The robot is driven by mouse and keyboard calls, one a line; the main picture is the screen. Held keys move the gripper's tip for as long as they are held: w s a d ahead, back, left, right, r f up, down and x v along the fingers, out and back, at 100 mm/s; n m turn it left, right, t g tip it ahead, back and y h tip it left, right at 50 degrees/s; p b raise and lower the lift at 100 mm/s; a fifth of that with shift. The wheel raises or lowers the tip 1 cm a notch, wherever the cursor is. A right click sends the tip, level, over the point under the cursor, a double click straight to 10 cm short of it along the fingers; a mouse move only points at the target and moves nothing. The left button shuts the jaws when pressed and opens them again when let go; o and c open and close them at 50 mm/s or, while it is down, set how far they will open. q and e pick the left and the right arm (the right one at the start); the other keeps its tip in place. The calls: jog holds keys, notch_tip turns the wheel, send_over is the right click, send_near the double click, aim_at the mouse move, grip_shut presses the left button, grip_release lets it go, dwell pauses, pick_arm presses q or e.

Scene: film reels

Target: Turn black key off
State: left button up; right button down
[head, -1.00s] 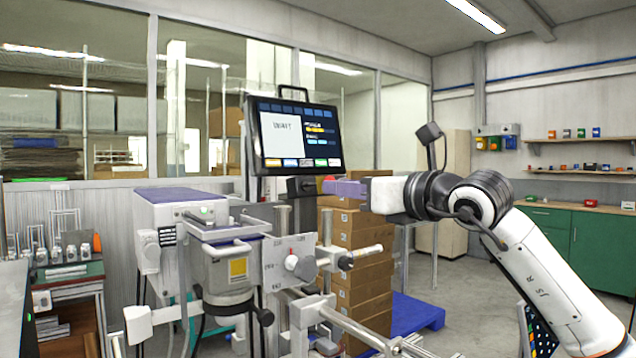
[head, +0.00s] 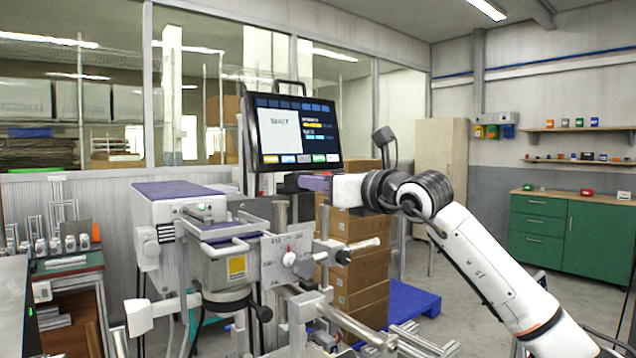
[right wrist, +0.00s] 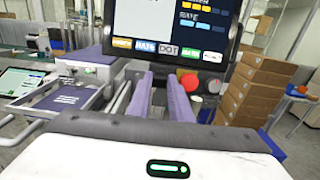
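My right gripper (head: 316,183) is under the screen's lower edge, its purple fingers close to the dark control box (head: 292,182). In the right wrist view the two fingers (right wrist: 161,84) stand apart with nothing between them. A red round button (right wrist: 188,82) shows just right of the fingertips, and a small pale round fitting (right wrist: 213,87) sits farther right. I cannot make out the black key for certain; it is too small or hidden by the gripper. My left gripper is not in view.
The screen (head: 295,132) hangs directly above the gripper. A labelling machine (head: 226,267) with rods and a dial plate stands below and left. Stacked cardboard boxes (head: 362,262) stand behind on a blue pallet (head: 412,298). Open floor lies to the right.

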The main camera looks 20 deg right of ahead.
jog(key=shift+n, duration=0.4)
jog(key=shift+w+d+r+n+g+y+p, duration=0.1)
jog(key=shift+n+g+y+p, duration=0.55)
jog(key=shift+n, duration=2.5)
jog(key=shift+d+r+n+g+p, duration=0.15)
jog(key=shift+n+g+p, duration=0.45)
jog(key=shift+n+p, duration=1.85)
jog(key=shift+w+r+n+g+y+p, duration=0.1)
jog(key=shift+n+g+y+p, duration=0.45)
jog(key=shift+n, duration=3.35)
jog(key=c, duration=1.9)
grip_release()
jog(key=shift+o, duration=0.2)
jog(key=shift+s, duration=0.1)
